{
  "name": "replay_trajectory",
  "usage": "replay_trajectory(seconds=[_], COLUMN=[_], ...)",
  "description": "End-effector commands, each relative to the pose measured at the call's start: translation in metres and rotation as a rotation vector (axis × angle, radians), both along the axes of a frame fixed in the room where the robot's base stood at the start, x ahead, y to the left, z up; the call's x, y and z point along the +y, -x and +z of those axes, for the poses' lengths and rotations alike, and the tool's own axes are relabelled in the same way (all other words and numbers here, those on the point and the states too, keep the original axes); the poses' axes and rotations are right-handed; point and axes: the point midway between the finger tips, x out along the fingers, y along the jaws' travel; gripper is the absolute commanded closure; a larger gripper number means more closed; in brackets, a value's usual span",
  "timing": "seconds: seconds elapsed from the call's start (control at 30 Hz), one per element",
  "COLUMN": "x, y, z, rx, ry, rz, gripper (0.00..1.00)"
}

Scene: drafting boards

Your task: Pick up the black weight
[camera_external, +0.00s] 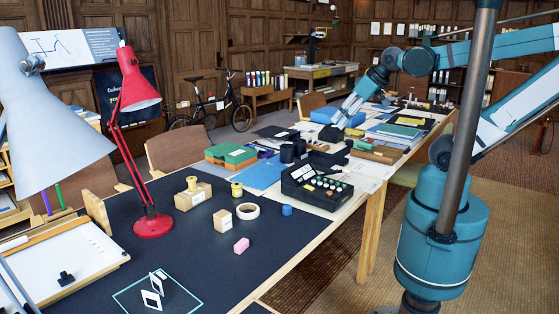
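Several small black things could be the black weight, and I cannot tell which it is. A small black block with a knob (66,278) lies on the white drawing board at the lower left. Dark, rounded objects (288,153) stand mid-table behind the black button box. My gripper (336,142) hangs over the middle of the table, just right of these dark objects. Its dark fingers blend with the black things around them, so its opening and any contact are unclear.
A black button box (317,187) stands at the table's front edge. A red lamp (153,225) and grey lamp (45,125) rise at left. Wooden blocks, a tape roll (247,211), a pink eraser (241,246) and a blue piece (287,210) lie on the dark mat (200,262). Papers and books crowd the far side.

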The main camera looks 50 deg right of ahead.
Motion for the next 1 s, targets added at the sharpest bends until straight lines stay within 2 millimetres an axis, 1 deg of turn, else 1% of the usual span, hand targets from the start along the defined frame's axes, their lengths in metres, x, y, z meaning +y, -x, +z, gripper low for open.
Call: replay_trajectory(seconds=[0.17,0.37,0.6,0.87,1.0], x=[-0.007,-0.023,-0.048,-0.08,-0.098], y=[-0.011,-0.033,-0.065,-0.101,-0.12], z=[0.007,0.018,0.031,0.04,0.043], rx=[0.012,0.039,0.077,0.117,0.138], ry=[-0.007,-0.024,-0.049,-0.078,-0.093], rz=[-0.027,-0.086,-0.17,-0.264,-0.313], gripper=[0.62,0.62,0.62,0.62,0.62])
